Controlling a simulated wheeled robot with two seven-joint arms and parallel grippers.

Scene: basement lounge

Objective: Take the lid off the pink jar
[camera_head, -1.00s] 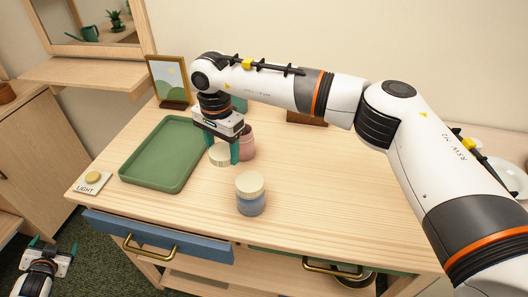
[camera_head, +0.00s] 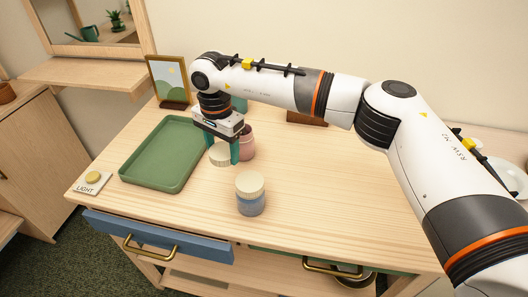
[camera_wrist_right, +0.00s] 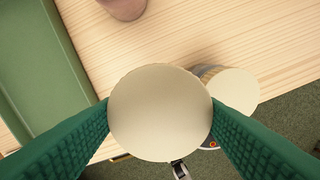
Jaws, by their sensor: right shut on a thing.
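The pink jar (camera_head: 247,143) stands on the wooden cabinet top, partly behind my right gripper's finger; its mouth is hard to make out. In the right wrist view, part of the pink jar (camera_wrist_right: 123,7) shows at the top edge. My right gripper (camera_head: 223,150) is shut on a round cream lid (camera_head: 219,156), held beside the jar and apart from it. The lid (camera_wrist_right: 160,113) fills the space between the green fingers in the right wrist view. Its height above the top is hard to tell. My left gripper is out of view.
A blue jar with a cream lid (camera_head: 250,203) stands nearer the front edge. A green tray (camera_head: 143,182) lies left of my right gripper. A picture frame (camera_head: 170,80) stands behind. A light button (camera_head: 92,178) sits at the left corner.

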